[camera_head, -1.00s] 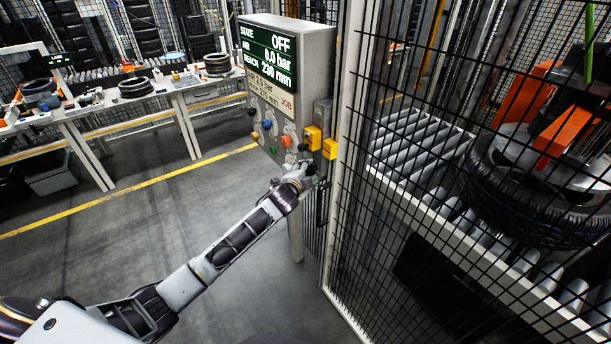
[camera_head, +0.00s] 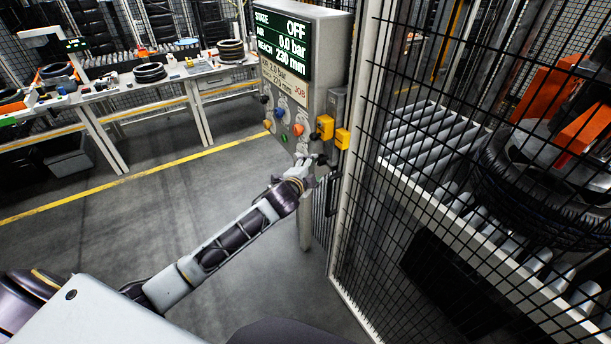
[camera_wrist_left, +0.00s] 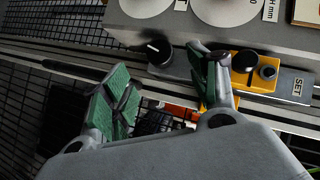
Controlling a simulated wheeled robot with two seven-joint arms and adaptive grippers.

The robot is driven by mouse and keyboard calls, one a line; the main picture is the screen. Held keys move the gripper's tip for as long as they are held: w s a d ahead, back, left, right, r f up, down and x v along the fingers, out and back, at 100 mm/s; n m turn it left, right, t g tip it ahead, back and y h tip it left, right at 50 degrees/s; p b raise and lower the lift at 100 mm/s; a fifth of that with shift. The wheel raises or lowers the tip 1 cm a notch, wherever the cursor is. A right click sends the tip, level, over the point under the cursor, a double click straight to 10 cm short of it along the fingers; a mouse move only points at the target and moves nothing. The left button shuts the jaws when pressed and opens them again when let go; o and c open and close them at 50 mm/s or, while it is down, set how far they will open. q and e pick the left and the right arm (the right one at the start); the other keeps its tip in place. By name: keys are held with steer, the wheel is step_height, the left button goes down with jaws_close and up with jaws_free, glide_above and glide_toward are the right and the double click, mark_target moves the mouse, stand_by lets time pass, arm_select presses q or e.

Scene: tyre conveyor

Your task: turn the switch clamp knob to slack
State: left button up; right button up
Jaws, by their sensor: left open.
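A grey control box (camera_head: 322,60) stands at the fence, with a screen reading OFF and 0.0 bar. My left gripper (camera_head: 310,164) is at the box's lower edge, below its yellow blocks. In the left wrist view its two green-padded fingers (camera_wrist_left: 165,88) are spread with nothing between them. A black knob with a white pointer line (camera_wrist_left: 158,50) sits ahead of the gap between the fingers, apart from both pads. A yellow block (camera_wrist_left: 245,72) with a dark knob is partly behind one finger, beside a SET plate (camera_wrist_left: 297,86). I cannot read which knob is the clamp knob.
The mesh fence (camera_head: 470,180) and its white post stand just right of the box. Beyond it a tyre (camera_head: 530,185) sits by the rollers. A workbench (camera_head: 115,92) with tyres is at the back left. The floor left of the box is clear.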

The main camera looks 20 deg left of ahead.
arm_select(q)
steer(key=shift+v, duration=2.55)
